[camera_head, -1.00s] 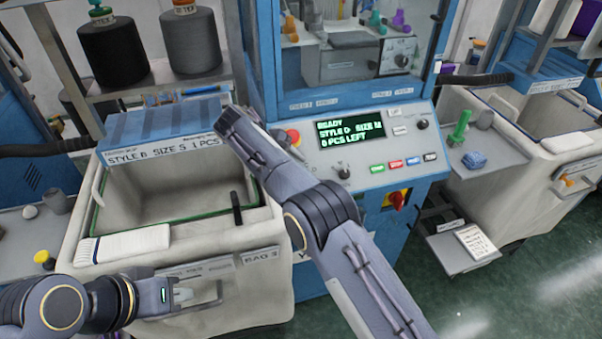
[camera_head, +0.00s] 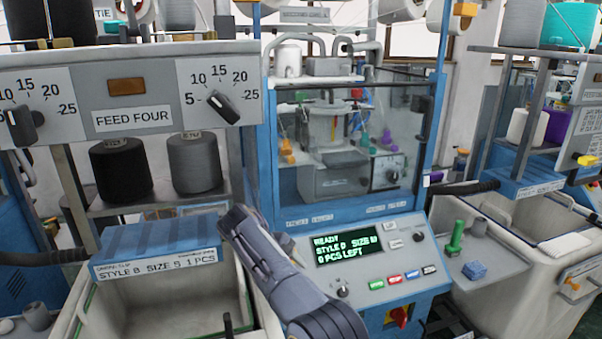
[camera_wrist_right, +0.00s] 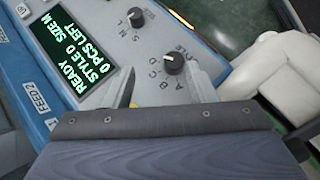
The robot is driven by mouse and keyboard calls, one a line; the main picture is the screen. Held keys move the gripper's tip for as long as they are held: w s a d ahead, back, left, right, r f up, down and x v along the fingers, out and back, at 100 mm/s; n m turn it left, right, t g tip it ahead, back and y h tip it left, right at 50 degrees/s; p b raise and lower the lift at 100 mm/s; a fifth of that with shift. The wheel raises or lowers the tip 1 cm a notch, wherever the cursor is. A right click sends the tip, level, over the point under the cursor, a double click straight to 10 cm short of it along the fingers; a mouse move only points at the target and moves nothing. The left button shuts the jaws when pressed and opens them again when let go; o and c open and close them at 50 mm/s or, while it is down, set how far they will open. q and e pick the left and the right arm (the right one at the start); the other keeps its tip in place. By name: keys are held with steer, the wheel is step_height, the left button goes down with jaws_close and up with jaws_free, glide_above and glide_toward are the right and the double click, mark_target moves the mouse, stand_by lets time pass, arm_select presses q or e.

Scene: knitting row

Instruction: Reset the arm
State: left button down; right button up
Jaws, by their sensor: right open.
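My right arm (camera_head: 262,258) rises from the bottom of the head view, in front of the control panel's left part. Its fingers cannot be made out there. In the right wrist view my right gripper (camera_wrist_right: 165,90) is open and empty, its fingertips either side of the lettered A-B-C-D knob (camera_wrist_right: 173,63). Whether they touch it, I cannot tell. The S-M-L knob (camera_wrist_right: 135,18) is just above it. The panel display (camera_head: 347,246) reads READY, STYLE D, SIZE M, 0 PCS LEFT. My left gripper is out of view.
A pale bin (camera_head: 84,318) stands left of the panel, under a blue lid reading STYLE B SIZE S 1 PCS (camera_head: 158,262). A glass-fronted machine (camera_head: 345,150) is behind the panel.

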steer(key=s+d+r+m+g+y, duration=0.1)
steer(key=d+r+m+y, duration=0.1)
steer(key=d+r, duration=0.35)
steer(key=s+d+r+m+y, duration=0.1)
steer(key=d+r+y, duration=0.1)
steer(key=d, duration=0.7)
steer(key=s+d+r+m+y, duration=0.3)
steer(key=s+d, duration=0.7)
steer(key=s, duration=0.1)
steer(key=s+d+m+t+y, duration=0.2)
steer(key=s+m+y, duration=0.15)
steer(key=s, duration=1.05)
steer(key=s+a+f+m+t, duration=0.2)
steer(key=s+f, duration=0.5)
steer(key=s, duration=0.4)
steer(key=shift+a+m+t, duration=0.3)
steer(key=shift+m, duration=0.55)
steer(key=shift+s+r, duration=0.1)
